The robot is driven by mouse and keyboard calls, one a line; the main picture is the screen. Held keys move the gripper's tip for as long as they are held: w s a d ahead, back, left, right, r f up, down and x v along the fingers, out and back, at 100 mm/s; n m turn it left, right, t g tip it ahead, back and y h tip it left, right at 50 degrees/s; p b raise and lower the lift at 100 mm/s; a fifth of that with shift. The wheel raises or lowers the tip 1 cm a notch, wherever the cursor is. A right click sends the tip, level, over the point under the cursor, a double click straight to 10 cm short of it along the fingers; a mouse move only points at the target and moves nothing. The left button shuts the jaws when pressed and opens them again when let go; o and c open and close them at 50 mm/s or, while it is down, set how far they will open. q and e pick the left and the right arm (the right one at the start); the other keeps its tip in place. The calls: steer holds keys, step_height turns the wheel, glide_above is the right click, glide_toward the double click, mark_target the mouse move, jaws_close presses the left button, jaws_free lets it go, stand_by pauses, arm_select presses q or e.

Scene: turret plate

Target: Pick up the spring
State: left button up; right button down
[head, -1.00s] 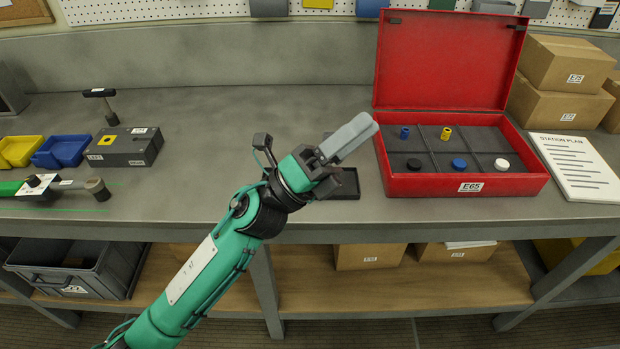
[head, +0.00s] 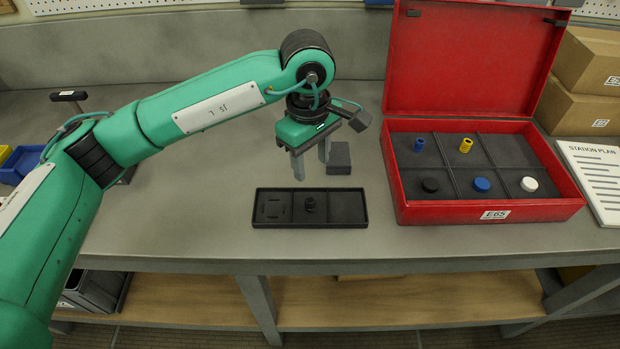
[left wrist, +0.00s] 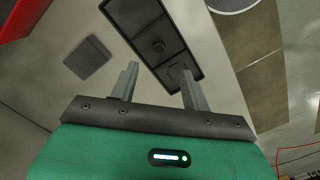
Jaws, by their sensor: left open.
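No part is clearly recognisable as the spring. The small upright blue cylinder (head: 419,145) and yellow cylinder (head: 466,146) stand in the back compartments of the red case (head: 490,212); their fine shape is too small to tell. My left gripper (head: 311,165) is open and empty, pointing down above the bench behind the black tray (head: 343,208). The tray has a small black post (head: 309,204) in its middle section; the tray also shows beyond the fingers in the left wrist view (left wrist: 133,15). The case is to the right of the gripper. My right gripper is not in view.
A black disc (head: 430,185), blue disc (head: 481,184) and white disc (head: 529,184) lie in the case's front compartments. A dark grey block (head: 339,158) sits beside my left fingers. The case's raised lid (head: 465,60) stands behind it. Cardboard boxes (head: 570,110) are at right.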

arm_select(q)
steer(key=p, duration=0.2)
glide_above(310, 199)
steer(key=f, duration=0.5)
steer(key=shift+s+a, duration=0.25)
steer(key=shift+s, duration=0.05)
steer(key=shift+w+f, duration=0.2)
steer(key=shift+f, duration=1)
steer(key=shift+d+f+p, duration=0.15)
steer(key=shift+f+p, duration=0.65)
step_height(310, 199, down, 3)
steer(key=shift+w+d+f+p, duration=0.1)
steer(key=shift+f+p, duration=0.05)
steer(key=shift+p, duration=0.55)
steer(key=shift+f, duration=0.35)
jaws_close()
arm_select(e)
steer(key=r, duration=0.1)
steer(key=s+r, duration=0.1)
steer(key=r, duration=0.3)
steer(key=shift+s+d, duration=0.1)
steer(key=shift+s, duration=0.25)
